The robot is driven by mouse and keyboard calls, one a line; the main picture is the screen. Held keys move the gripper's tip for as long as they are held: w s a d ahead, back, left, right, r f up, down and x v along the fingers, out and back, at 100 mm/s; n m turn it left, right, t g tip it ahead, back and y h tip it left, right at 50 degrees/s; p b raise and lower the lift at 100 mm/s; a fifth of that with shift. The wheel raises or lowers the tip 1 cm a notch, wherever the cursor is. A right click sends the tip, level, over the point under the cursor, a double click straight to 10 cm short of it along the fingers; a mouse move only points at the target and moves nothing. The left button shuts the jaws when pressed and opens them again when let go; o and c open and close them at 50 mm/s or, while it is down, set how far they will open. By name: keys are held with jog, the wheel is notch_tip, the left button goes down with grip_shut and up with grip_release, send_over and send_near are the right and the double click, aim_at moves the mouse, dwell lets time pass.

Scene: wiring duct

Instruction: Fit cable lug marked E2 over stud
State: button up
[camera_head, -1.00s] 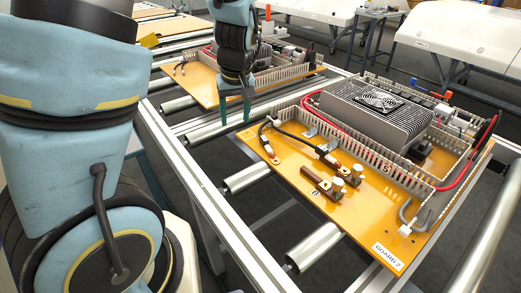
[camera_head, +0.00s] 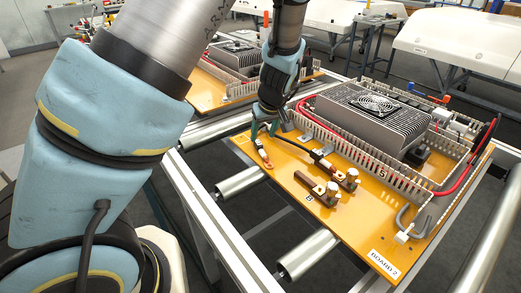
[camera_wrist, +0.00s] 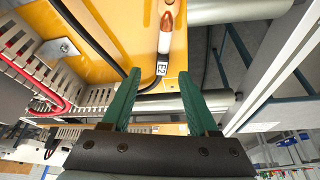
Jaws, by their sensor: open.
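The cable lug marked E2 (camera_wrist: 167,22) has a copper end and a white E2 sleeve (camera_wrist: 161,69) on a black cable. In the head view the lug (camera_head: 264,158) lies near the left edge of the orange board (camera_head: 375,235). My gripper (camera_head: 263,134) is open just above the cable behind the lug. In the wrist view its green fingers (camera_wrist: 160,76) stand apart on either side of the sleeve, not touching it. Which stud is meant cannot be told.

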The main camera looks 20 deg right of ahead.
aim_at(259, 144)
jog(key=shift+a+p+x, duration=0.2)
jog(key=shift+p+x, duration=0.5)
jog(key=shift+x, duration=1.8)
jog(key=shift+s, duration=0.1)
grip_shut()
